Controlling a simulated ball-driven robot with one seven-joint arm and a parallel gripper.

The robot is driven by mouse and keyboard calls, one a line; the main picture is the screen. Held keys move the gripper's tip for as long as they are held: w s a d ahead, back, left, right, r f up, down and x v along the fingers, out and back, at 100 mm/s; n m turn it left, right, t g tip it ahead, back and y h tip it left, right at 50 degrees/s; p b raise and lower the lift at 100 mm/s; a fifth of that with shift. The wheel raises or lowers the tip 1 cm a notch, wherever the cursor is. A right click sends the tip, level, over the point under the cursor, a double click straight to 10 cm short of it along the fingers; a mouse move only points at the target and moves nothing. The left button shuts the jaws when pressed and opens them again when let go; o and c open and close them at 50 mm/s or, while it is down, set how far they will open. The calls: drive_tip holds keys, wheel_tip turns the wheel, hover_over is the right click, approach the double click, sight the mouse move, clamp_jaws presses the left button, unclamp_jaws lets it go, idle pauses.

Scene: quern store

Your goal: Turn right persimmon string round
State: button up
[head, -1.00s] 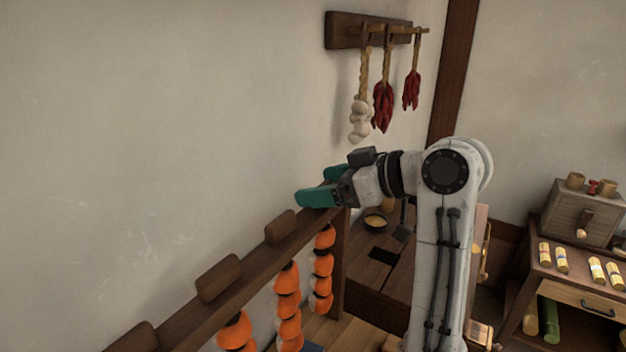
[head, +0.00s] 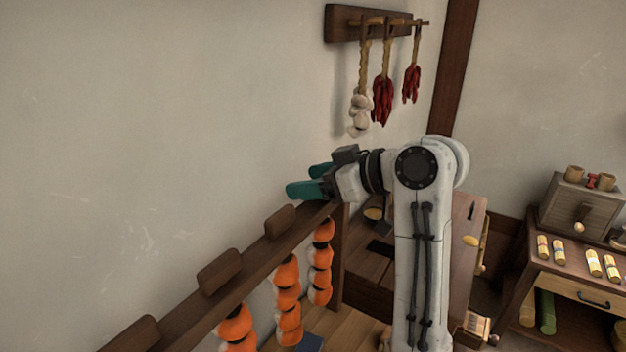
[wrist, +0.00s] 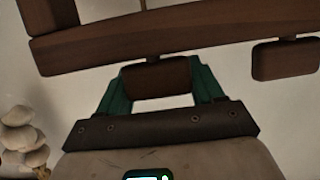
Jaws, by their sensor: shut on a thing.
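My gripper (head: 308,181) is at the far end of a dark wooden rail (head: 250,256), with its green fingers closed on a small brown wooden tab. The tab (wrist: 160,77) shows between the fingers in the wrist view, joined to the rail (wrist: 180,35) by a short peg. The right persimmon string (head: 320,272) hangs below the rail near my gripper, its orange fruits showing pale and dark patches. In the head view the tab in my grip is hidden by the fingers.
Two more persimmon strings (head: 288,310) hang closer, and several tabs (head: 220,272) line the rail. Garlic (head: 360,112) and red chillies (head: 382,100) hang on the wall rack (head: 345,22). A table with a small drawer box (head: 580,210) stands right.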

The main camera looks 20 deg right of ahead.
drive_tip(key=shift+c, duration=0.8)
drive_tip(key=shift+d+m+t+h, duration=0.1)
drive_tip(key=shift+m+t+h, duration=0.2)
drive_tip(key=shift+m+h, duration=0.1)
drive_tip(key=o, duration=1)
drive_tip(key=shift+c, duration=0.2)
drive_tip(key=b+v, duration=0.2)
drive_tip(key=v, duration=0.8)
drive_tip(key=shift+s+d, duration=0.25)
